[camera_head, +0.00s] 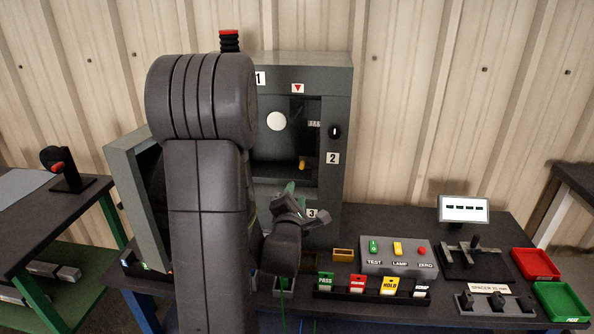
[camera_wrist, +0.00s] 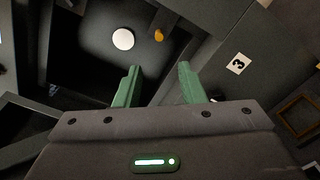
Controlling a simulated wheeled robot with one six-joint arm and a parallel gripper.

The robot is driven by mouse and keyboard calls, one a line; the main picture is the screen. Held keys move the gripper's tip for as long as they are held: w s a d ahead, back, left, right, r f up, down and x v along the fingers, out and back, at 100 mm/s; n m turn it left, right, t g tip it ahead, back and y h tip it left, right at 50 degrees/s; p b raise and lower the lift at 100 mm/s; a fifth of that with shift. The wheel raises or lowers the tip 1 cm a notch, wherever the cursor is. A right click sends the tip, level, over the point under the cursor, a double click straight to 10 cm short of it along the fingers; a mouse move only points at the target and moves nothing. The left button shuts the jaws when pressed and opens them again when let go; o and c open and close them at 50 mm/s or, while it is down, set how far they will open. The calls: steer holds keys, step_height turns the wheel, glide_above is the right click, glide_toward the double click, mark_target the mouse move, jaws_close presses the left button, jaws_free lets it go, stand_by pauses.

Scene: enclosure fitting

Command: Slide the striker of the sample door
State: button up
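The grey cabinet (camera_head: 340,90) stands behind my arm, with its front opening showing a dark interior. A grey box-like panel (camera_head: 125,160) at its left looks like the door swung open, mostly hidden by my arm; I cannot tell for sure. I cannot single out the striker. A black knob-like part (camera_head: 335,132) sits on the right front frame above label 2. My gripper (camera_head: 292,192) is in front of the lower opening, near label 3 (camera_head: 311,213). In the wrist view, its two green fingers (camera_wrist: 158,84) are apart with nothing between them. Label 3 also shows there (camera_wrist: 238,63), right of the fingers.
Inside the cabinet are a white disc (camera_head: 276,121) and a small orange part (camera_head: 302,164). In front stand a button box (camera_head: 398,268), a row of coloured tags (camera_head: 372,297), and red (camera_head: 535,264) and green (camera_head: 562,301) trays at right.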

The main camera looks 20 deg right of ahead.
mark_target(302, 169)
steer(key=p+x, duration=0.2)
steer(key=x, duration=1.1)
steer(key=shift+w+d+r, duration=0.1)
steer(key=shift+w+d, duration=0.15)
jaws_close()
